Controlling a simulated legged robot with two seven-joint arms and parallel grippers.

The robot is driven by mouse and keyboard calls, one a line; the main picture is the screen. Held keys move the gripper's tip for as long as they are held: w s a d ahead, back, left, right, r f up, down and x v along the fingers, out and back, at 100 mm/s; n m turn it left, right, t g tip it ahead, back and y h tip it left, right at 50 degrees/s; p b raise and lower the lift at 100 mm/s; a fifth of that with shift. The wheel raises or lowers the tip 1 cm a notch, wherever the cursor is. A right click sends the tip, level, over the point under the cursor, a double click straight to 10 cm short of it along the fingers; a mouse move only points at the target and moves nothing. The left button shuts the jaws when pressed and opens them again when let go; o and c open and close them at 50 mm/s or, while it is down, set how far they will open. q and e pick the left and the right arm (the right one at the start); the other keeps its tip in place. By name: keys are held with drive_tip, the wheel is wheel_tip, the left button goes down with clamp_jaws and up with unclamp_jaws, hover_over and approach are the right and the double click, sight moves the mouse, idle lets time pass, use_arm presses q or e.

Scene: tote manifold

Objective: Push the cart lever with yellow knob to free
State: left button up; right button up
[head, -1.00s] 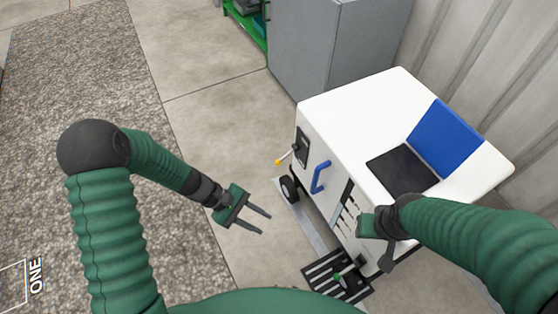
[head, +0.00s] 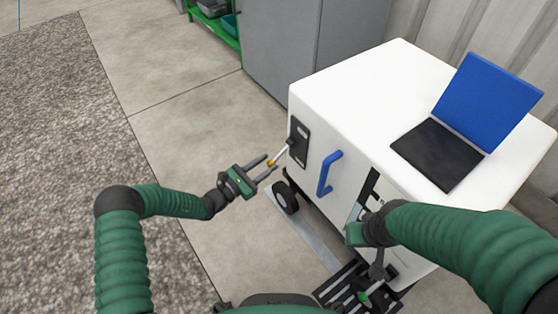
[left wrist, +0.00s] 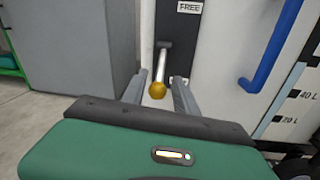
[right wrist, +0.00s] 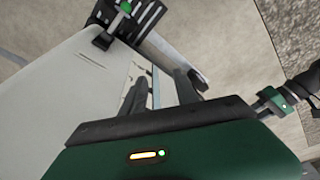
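The white cart (head: 335,100) stands ahead with a black lever plate (head: 299,142) on its side. A pale lever with a yellow knob (head: 270,163) sticks out from this plate. In the left wrist view the knob (left wrist: 157,90) sits between the two fingers, with a visible gap to each. A "FREE" label (left wrist: 188,7) is on the plate above the lever. My left gripper (head: 272,168) is open around the knob. My right gripper (right wrist: 158,75) is open and beside the cart's front side; its fingers are partly hidden by my arm in the head view.
A blue handle (head: 327,174) is on the cart right of the lever. A laptop with a blue screen (head: 485,100) sits on top. A black striped pedal plate (head: 350,285) is near the floor. A grey cabinet (head: 280,50) stands behind. Floor left of the cart is clear.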

sight(275, 159)
use_arm(q)
drive_tip(key=b+x, duration=0.2)
drive_tip(key=x, duration=0.3)
drive_tip(key=shift+w+f, duration=0.1)
drive_tip(key=shift+f, duration=0.1)
drive_tip(key=shift+w+d+r, duration=0.2)
drive_tip(key=shift+w+d, duration=0.1)
drive_tip(key=shift+d, duration=0.2)
clamp_jaws()
drive_tip(key=shift+s+a+f, duration=0.1)
drive_tip(key=shift+f, duration=0.15)
idle(0.4)
